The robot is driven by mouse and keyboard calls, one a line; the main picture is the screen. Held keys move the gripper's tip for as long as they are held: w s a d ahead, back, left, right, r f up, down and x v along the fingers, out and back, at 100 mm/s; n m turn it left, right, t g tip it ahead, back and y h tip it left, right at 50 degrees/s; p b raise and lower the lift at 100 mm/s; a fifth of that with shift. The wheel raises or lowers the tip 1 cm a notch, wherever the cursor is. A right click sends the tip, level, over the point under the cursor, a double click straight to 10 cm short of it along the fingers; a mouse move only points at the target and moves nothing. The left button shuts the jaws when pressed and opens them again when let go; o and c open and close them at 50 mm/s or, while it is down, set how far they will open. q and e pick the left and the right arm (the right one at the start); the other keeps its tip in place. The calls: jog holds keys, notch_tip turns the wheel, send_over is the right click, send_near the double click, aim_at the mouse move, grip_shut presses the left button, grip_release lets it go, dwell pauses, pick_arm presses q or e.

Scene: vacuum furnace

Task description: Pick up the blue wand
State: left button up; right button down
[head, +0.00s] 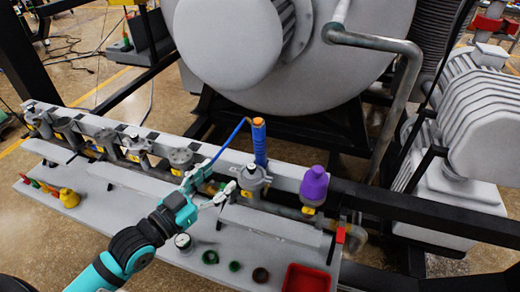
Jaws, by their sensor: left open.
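The blue wand (260,145) stands upright on the pipe rail, with an orange top. A thin blue tube slants from near its top down to the left, ending close to my left gripper. My left gripper (218,176) is open, its two fingers spread, left of and a little below the wand's thick body. There is a gap between the fingers and that body. I cannot tell whether a finger touches the thin tube. My right gripper is not in view.
A purple cone-shaped part (314,184) stands on the rail to the right. A red tray (306,279), small round caps and a yellow part (69,198) sit on the grey shelf (110,224). Several valves line the rail. The large furnace (320,70) is behind.

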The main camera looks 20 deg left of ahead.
aim_at(255, 147)
pick_arm(q)
jog(key=p+x, duration=0.2)
jog(key=x, duration=0.8)
jog(key=shift+w+d+p, duration=0.1)
jog(key=shift+w+p, duration=0.3)
jog(key=p+x, duration=0.2)
jog(key=x, duration=0.3)
jog(key=shift+s+d+r, duration=0.1)
jog(key=shift+d+r, duration=0.05)
jog(key=shift+w+d, duration=0.1)
jog(key=shift+w, duration=0.2)
jog(key=shift+s, duration=0.1)
jog(key=shift+c, duration=0.3)
jog(key=shift+c, duration=1)
grip_shut()
